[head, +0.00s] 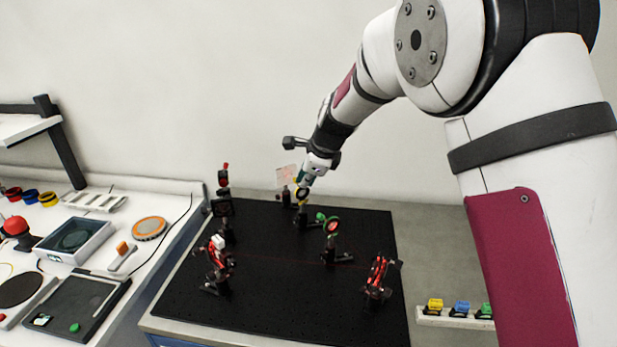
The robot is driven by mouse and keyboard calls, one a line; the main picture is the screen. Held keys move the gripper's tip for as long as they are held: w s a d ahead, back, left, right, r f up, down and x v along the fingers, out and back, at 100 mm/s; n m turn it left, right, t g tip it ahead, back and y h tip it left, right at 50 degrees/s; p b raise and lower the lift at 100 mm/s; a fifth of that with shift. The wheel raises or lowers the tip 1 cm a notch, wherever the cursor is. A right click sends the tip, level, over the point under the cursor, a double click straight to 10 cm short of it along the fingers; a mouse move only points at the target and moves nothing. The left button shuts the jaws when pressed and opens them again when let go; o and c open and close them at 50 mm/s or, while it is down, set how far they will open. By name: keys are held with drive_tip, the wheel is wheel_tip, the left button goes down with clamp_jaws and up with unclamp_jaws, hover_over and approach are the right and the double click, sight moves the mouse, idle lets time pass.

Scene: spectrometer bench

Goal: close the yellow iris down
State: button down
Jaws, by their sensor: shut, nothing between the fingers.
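The yellow iris (302,195) stands on a short dark post toward the back of the black breadboard (275,285). It is small in the head view, and my gripper partly covers it. My gripper (305,184) reaches down from the upper right, with its fingertips shut and empty right at the top of the iris. I cannot tell whether the fingers touch the iris or its lever. How far the iris is open cannot be made out.
Red-and-black mounts stand at front left (218,257) and front right (378,275). A tall post (224,182) is at left, and a pale card (287,172) behind. The breadboard's front middle is free.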

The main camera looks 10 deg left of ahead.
drive_tip(key=shift+s+a, duration=0.15)
idle(0.3)
drive_tip(key=shift+r+p, duration=0.35)
drive_tip(key=shift+r, duration=0.45)
